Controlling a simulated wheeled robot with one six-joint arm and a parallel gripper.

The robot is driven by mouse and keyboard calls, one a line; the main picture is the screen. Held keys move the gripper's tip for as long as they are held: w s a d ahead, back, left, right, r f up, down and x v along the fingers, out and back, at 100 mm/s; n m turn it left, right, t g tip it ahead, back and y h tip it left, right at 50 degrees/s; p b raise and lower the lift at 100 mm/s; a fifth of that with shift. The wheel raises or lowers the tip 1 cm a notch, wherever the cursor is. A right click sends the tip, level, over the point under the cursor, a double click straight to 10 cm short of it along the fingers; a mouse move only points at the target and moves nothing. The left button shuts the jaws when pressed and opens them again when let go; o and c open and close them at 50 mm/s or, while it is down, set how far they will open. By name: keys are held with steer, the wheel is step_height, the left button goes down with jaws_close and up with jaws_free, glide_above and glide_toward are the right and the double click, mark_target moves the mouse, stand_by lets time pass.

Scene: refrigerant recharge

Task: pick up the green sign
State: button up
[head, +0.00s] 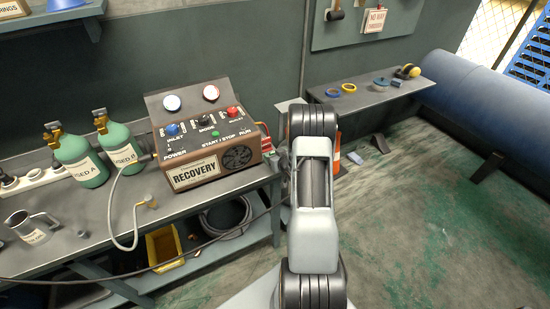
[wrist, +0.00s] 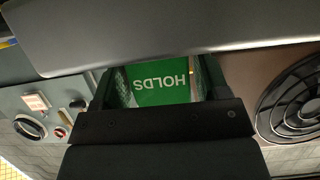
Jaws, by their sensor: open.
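The green sign (wrist: 160,83) shows in the wrist view with the white word HOLDS upside down. Part of it is hidden behind my gripper and the grey surface at the top. My gripper (wrist: 160,74) is open, with one dark finger on each side of the sign's visible part. I cannot tell whether the fingers touch it. In the head view my arm covers the gripper, and I do not see the sign there.
The brown recovery machine (head: 200,137) stands on the workbench (head: 95,228), left of my arm. Its fan grille (wrist: 292,102) is close at the right of the wrist view. Two green cylinders (head: 83,166) stand farther left. A side shelf (head: 372,93) holds rings and yellow earmuffs.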

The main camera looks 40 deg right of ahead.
steer(key=c, duration=0.7)
steer(key=shift+r, duration=0.1)
